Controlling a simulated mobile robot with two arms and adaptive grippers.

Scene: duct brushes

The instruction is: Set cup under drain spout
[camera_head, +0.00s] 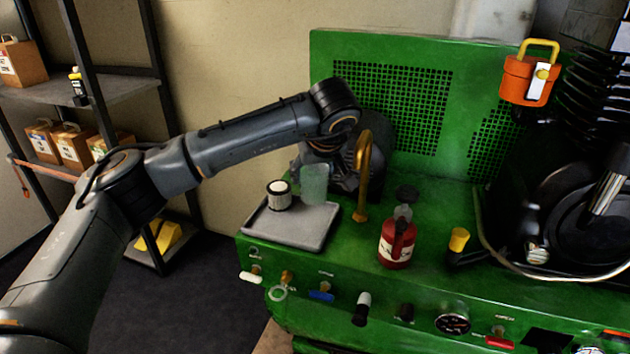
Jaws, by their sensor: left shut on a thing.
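A translucent pale green cup (313,186) stands upright at the back right part of a grey tray (290,233) on the green machine. I cannot tell whether its base touches the tray. My left gripper (318,168) points down from the wrist and is shut on the cup; its fingers are mostly hidden. A brass, hooked drain spout (362,178) rises from the green deck just right of the cup. The cup is beside the spout, not under it. My right gripper does not show.
A white and black filter-like cylinder (278,196) stands on the tray left of the cup. A red bottle (397,244) stands right of the spout. Knobs and a gauge (452,323) line the front edge. An orange canister (528,80) is at upper right.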

